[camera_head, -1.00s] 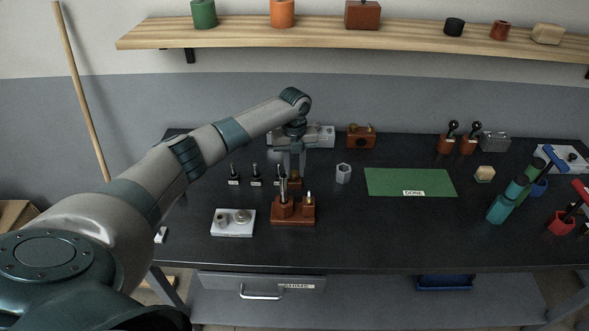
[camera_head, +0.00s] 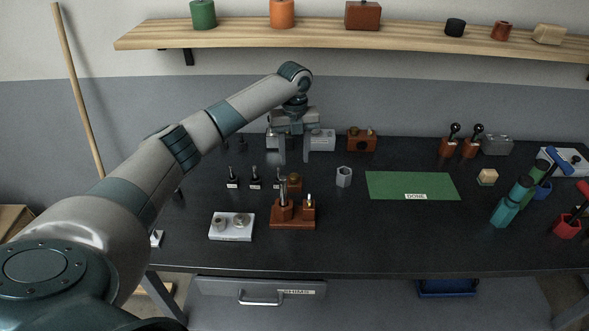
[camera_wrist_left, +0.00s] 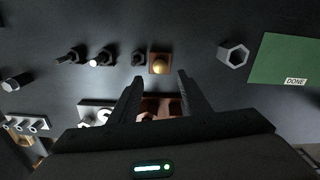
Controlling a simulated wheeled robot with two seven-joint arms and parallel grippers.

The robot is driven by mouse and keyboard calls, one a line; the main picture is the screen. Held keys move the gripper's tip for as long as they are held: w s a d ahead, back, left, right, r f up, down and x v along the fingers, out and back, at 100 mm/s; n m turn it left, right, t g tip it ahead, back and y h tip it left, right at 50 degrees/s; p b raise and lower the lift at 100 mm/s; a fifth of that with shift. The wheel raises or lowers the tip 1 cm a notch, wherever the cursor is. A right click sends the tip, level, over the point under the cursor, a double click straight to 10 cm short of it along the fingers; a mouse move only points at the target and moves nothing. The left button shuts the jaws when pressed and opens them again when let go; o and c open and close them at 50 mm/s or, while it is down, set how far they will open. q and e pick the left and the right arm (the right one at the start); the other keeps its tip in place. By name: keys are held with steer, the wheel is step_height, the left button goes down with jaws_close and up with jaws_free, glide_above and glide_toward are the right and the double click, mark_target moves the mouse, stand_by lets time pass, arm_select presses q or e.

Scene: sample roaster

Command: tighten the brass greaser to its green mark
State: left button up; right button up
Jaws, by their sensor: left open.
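The brass greaser appears to be the round brass cap on a small brown block (camera_head: 295,182). In the left wrist view the brass cap (camera_wrist_left: 159,64) shows from above, with the brown block around it. I cannot make out a green mark. My left gripper (camera_head: 294,158) is open and empty, above the greaser and apart from it. In the left wrist view its fingertips (camera_wrist_left: 160,79) are spread to either side of the line to the cap. My right gripper is not in view.
A brown stand (camera_head: 293,215) with upright parts is in front of the greaser, beside a white tray (camera_head: 231,228). Small black-based pins (camera_head: 255,180) stand left, a grey hex nut (camera_head: 344,177) right. A green DONE mat (camera_head: 411,186) lies clear farther right.

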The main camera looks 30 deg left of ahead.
arm_select(q)
steer(key=shift+r+b, duration=0.6)
steer(key=shift+r, duration=1.95)
